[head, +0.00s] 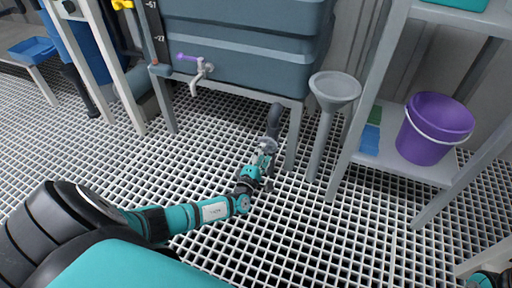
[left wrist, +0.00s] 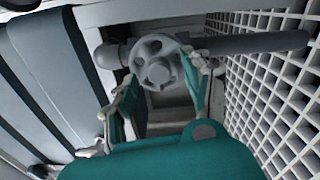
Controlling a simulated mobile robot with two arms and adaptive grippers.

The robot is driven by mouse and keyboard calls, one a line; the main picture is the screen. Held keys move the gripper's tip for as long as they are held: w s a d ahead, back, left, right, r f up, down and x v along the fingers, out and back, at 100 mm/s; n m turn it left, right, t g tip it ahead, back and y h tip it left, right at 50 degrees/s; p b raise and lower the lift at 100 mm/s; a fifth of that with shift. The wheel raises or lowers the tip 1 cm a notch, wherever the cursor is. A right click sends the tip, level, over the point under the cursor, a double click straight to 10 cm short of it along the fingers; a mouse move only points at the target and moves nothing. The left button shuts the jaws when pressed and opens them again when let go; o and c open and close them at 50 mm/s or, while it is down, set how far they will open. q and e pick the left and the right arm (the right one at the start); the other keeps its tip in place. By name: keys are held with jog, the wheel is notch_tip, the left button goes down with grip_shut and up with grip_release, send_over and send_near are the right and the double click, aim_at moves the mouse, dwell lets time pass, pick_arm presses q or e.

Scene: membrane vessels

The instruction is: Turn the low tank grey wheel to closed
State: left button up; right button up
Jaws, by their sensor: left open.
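The grey wheel (left wrist: 158,64) is a round handwheel with holes and a central hub, mounted on grey piping, in the left wrist view. My left gripper (left wrist: 158,95) is open, with its two teal-backed fingers spread below and to either side of the wheel. I cannot tell whether the fingers touch its rim. In the head view my left gripper (head: 266,150) is low at the tank stand's right leg and largely hides the wheel. The blue-grey tank (head: 245,55) stands above it. A small part of my right arm shows at the bottom right; its gripper is not visible.
A tap with a purple lever (head: 200,72) sticks out from the tank front. A grey funnel (head: 334,90) stands right of the stand leg. A shelf to the right holds a purple bucket (head: 434,128). The grated floor (head: 330,240) in front is clear.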

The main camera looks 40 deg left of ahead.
pick_arm(q)
jog(key=v, duration=1)
jog(key=shift+d, duration=0.15)
